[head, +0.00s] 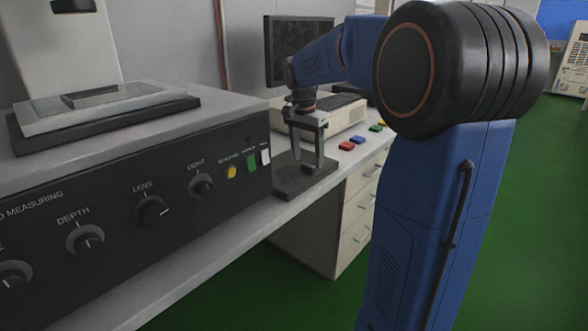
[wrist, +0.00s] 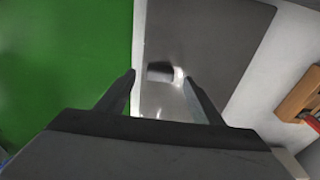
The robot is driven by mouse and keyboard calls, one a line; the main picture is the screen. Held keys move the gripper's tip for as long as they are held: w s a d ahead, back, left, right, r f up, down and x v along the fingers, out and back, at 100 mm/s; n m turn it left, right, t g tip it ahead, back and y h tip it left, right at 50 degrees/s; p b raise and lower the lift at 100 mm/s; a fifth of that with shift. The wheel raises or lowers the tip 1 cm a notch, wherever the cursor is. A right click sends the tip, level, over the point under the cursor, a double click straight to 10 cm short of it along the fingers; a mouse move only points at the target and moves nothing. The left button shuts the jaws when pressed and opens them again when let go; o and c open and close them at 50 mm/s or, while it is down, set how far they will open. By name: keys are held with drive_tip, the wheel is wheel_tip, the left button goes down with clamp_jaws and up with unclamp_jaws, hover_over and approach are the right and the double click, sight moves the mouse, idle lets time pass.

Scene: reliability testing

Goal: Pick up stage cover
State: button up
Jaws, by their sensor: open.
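My gripper (head: 308,163) points down over a flat dark plate (head: 290,187) on the white bench, close beside the measuring machine. In the wrist view my gripper (wrist: 159,80) shows two spread fingers with a gap between them. The dark plate (wrist: 215,45) lies below them, near the bench edge. A small dark piece (wrist: 160,71) with a bright, shiny end sits on the plate, in line with the gap. No contact with the fingers shows. I cannot tell for certain which of these is the stage cover.
The measuring machine (head: 130,210), with knobs and a flat stage (head: 105,108) on top, fills the left. A monitor (head: 295,50), a beige computer case (head: 345,120) and coloured blocks (head: 346,146) stand beyond the gripper. The green floor (wrist: 65,60) lies left of the bench edge.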

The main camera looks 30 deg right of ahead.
drive_tip(key=shift+d+f, duration=0.15)
drive_tip(key=shift+f, duration=0.9)
drive_tip(key=c, duration=1.3)
drive_tip(key=shift+o, duration=0.2)
